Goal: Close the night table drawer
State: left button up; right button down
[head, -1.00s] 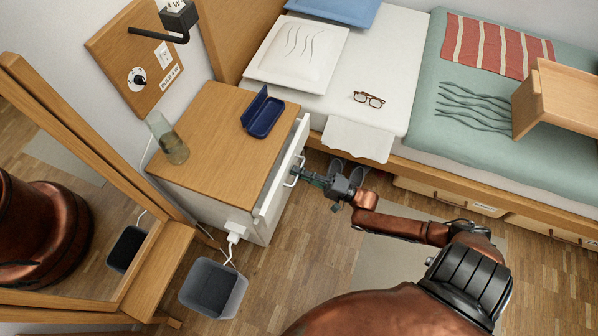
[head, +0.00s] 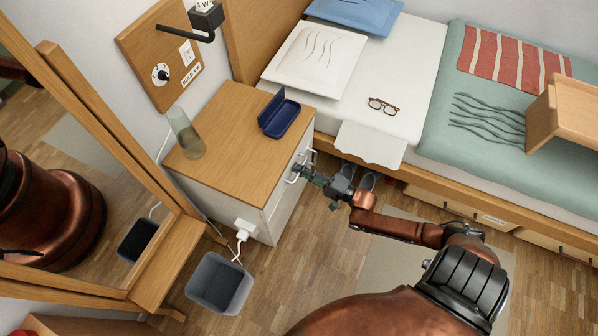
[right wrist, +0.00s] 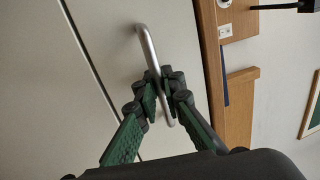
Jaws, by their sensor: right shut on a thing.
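The night table (head: 232,125) has a wooden top and white sides. Its white drawer front (head: 283,192) looks flush with the cabinet in the head view. My right gripper (head: 300,170) is at the drawer front, shut on the metal drawer handle. In the right wrist view, the green fingers of my right gripper (right wrist: 164,92) close around the lower part of the bar handle (right wrist: 149,50). The pale drawer front (right wrist: 110,50) lies close behind, with a thin dark seam at its left. My left gripper is not in view.
A blue open case (head: 279,117) and a glass vase (head: 186,135) stand on the night table. A grey bin (head: 219,284) stands on the floor in front.

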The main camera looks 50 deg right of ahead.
jog(key=c, duration=2.3)
grip_release()
jog(key=shift+w, duration=0.2)
jog(key=shift+c, duration=0.2)
jog(key=shift+a, duration=0.1)
jog(key=shift+s, duration=0.1)
jog(key=v, duration=1.2)
jog(key=shift+f, duration=0.1)
